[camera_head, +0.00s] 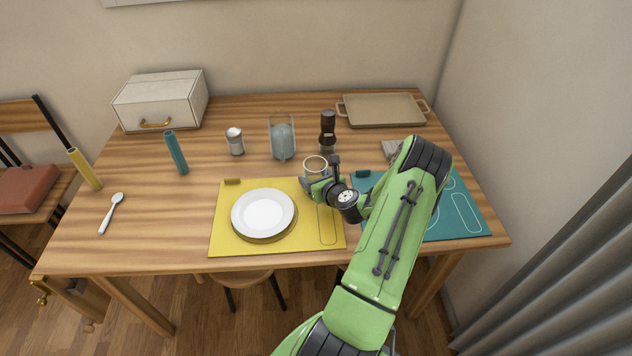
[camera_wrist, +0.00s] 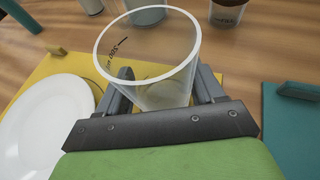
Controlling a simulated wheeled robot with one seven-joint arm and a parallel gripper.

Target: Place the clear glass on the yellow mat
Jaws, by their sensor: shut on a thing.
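The clear glass (camera_wrist: 150,65) is between the fingers of my gripper (camera_wrist: 168,88), which is shut on it. In the head view the glass (camera_head: 315,166) shows at the tip of my gripper (camera_head: 322,183), over the back right part of the yellow mat (camera_head: 225,240). The glass is about upright, with its open rim up. The mat also shows in the wrist view (camera_wrist: 72,75), under and around the glass. I cannot tell whether the glass base touches the mat, as the fingers and the gripper body hide part of it.
A white plate (camera_head: 263,212) lies on the mat, left of my gripper. A teal mat (camera_head: 470,215) is to the right. A pepper mill (camera_head: 327,130), a pale blue vessel (camera_head: 282,140) and a shaker (camera_head: 235,141) stand behind. A tray (camera_head: 381,110) lies at the back right.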

